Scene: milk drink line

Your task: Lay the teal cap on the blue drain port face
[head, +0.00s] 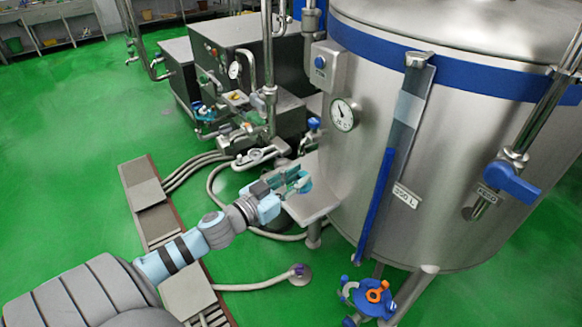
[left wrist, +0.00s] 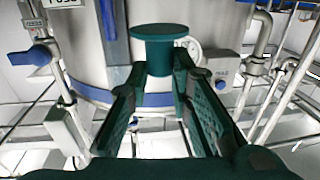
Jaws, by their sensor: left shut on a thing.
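My left gripper (head: 292,182) is shut on the teal cap (left wrist: 160,50), which has a round flat flange and a narrower body between the fingertips. In the head view the cap (head: 304,184) shows only as a small teal patch at the fingertips, over the grey shelf beside the tank. A blue round part (head: 366,300) sits low under the tank, with an orange piece (head: 377,291) on it. It looks like the drain port, and it is well apart from the cap, lower and to the right. My right gripper is not in view.
The steel tank (head: 450,160) fills the right side. A grey shelf (head: 316,203) juts from it below my gripper. Pipes and a pump unit (head: 245,105) stand behind. A floor drain with a hose (head: 299,274) lies in front.

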